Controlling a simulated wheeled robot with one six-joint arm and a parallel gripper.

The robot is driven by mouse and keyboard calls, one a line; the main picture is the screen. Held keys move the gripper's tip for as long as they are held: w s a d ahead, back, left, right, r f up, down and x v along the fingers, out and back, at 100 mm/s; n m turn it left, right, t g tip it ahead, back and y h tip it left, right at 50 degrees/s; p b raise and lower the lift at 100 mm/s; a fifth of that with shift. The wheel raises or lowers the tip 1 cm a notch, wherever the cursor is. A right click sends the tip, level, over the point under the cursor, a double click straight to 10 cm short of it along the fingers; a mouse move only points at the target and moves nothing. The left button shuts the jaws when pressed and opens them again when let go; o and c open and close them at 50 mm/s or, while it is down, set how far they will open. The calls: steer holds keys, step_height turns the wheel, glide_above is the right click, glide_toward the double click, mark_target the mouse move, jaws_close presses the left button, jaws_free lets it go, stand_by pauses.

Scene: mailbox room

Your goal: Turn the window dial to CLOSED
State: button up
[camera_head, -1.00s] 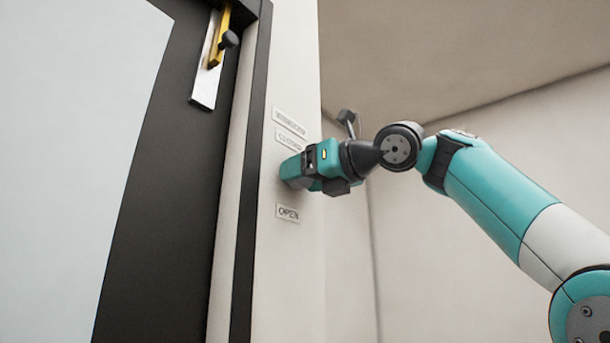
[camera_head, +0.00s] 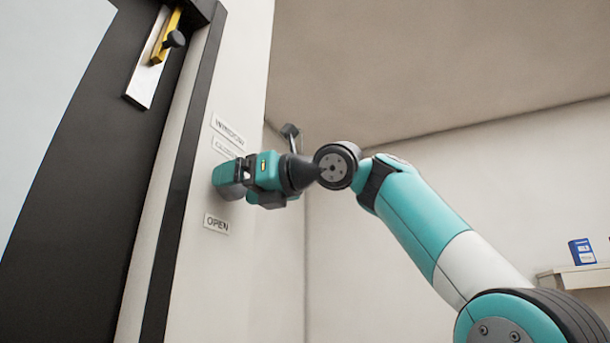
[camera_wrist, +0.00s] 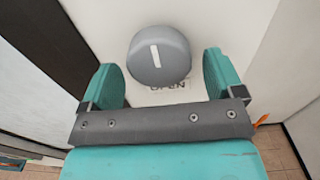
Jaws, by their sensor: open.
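The window dial (camera_wrist: 172,66) is a round grey knob with a short white line, nearly upright in the wrist view. My gripper (camera_head: 226,178) is open, with its teal fingers either side of the dial and apart from it in the wrist view. Nothing is held. The OPEN label (camera_head: 216,224) is below the gripper. The CLOSED label (camera_head: 227,147) is above it, partly covered, under a WINDOW label (camera_head: 228,130). In the wrist view the OPEN label is partly hidden behind the dial.
A dark door or window frame (camera_head: 90,130) stands at the left, with a metal plate and yellow latch (camera_head: 165,37). A shelf (camera_head: 575,277) with a blue box (camera_head: 581,251) is at the far right. The wall between is bare.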

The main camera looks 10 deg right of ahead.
steer(key=b+v, duration=0.3)
steer(key=v, duration=1.3)
steer(key=shift+s+d, duration=0.2)
steer(key=shift+d, duration=0.05)
steer(key=shift+f, duration=0.1)
